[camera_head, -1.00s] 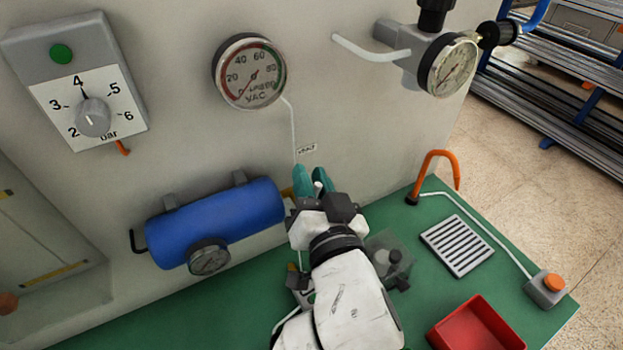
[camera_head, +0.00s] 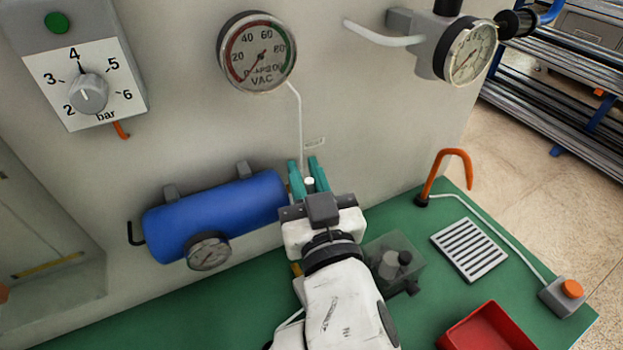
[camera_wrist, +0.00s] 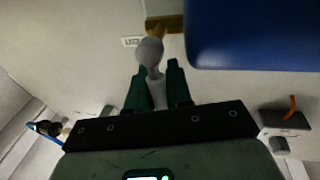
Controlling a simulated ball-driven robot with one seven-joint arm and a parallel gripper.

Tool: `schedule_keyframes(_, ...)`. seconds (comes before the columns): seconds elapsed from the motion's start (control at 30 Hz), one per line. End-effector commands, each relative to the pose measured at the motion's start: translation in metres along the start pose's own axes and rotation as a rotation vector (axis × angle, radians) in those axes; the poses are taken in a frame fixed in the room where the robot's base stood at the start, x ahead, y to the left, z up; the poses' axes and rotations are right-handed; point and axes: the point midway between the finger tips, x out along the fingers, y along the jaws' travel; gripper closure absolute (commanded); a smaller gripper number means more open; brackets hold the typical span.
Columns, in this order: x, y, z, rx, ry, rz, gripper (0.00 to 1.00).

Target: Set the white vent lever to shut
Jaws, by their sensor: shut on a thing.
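The white vent lever (camera_wrist: 150,55) shows in the wrist view, running from a rounded grey-white hub down between my teal fingers. The hub sits by a brass-coloured fitting (camera_wrist: 165,24) on the wall beside the blue tank. My gripper (camera_wrist: 157,88) is shut on the lever, with a finger on each side. In the head view my gripper (camera_head: 309,172) is close to the wall, right of the blue tank (camera_head: 215,213), and only the lever's white tip (camera_head: 308,182) shows between the fingers. The rest of the lever is hidden there.
A round VAC gauge (camera_head: 257,52) hangs above, with a thin white tube running down. A clear box (camera_head: 395,262), a grey grille (camera_head: 468,250), an orange hook (camera_head: 447,165) and a red tray (camera_head: 487,330) stand on the green bench, right of my arm.

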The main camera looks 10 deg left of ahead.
Motion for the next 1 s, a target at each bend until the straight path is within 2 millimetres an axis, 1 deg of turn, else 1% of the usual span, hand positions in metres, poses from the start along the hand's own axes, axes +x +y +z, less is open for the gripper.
schedule_keyframes(0.3,-0.0001,0.0,0.0009,-0.013,-0.001,0.0,1.0)
schedule_keyframes(0.33,-0.0001,0.0,0.001,-0.013,-0.001,0.0,0.77)
schedule_keyframes(0.5,-0.0001,-0.0001,0.0006,-0.011,0.0,0.0,0.61)
schedule_keyframes(1.0,-0.0001,-0.0008,0.0,-0.009,0.001,-0.002,0.61)
